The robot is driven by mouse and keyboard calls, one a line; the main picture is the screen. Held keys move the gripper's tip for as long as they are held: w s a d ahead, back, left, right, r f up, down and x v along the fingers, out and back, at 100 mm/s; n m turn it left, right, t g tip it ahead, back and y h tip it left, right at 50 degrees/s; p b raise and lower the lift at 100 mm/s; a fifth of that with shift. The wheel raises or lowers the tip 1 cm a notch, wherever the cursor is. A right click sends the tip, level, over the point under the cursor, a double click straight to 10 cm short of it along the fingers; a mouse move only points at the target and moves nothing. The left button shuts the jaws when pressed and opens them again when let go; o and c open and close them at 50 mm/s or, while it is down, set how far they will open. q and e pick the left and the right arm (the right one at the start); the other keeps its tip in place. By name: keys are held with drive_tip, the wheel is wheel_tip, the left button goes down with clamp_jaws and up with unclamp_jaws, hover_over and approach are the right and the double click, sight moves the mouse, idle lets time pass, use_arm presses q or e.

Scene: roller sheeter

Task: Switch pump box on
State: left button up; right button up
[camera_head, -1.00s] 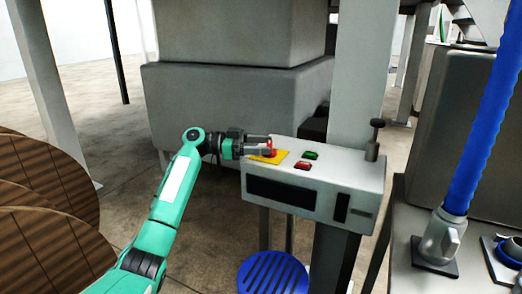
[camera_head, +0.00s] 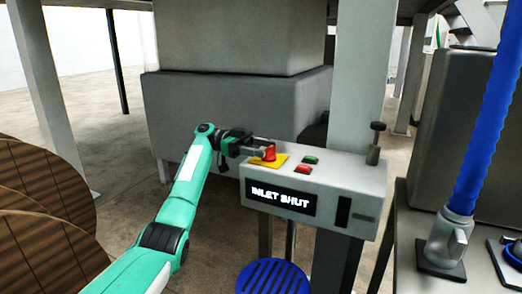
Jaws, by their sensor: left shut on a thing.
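The pump box (camera_head: 320,181) is a light grey box on a post in the middle of the head view. Its front display (camera_head: 281,197) is lit and reads "INLET SHUT". On its top are a red knob (camera_head: 269,152) on a yellow plate (camera_head: 279,162), a green button (camera_head: 311,160) and a red button (camera_head: 303,169). My left gripper (camera_head: 262,152) reaches in from the left and is shut on the red knob. Its fingers hide part of the knob. My right gripper is not in view.
A dark valve handle (camera_head: 376,142) stands at the box's back right corner. A blue hose (camera_head: 485,120) rises from a grey fitting on the right table. A blue slotted disc (camera_head: 272,278) is below the box. Large brown reels (camera_head: 40,215) stand at left.

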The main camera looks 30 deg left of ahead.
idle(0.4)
use_arm(q)
drive_tip(key=o, duration=1)
drive_tip(key=a+p, duration=0.1)
drive_tip(key=a, duration=0.6)
drive_tip(key=shift+s+a, duration=0.15)
drive_tip(key=shift+a, duration=0.1)
drive_tip(key=shift+d+f, duration=0.1)
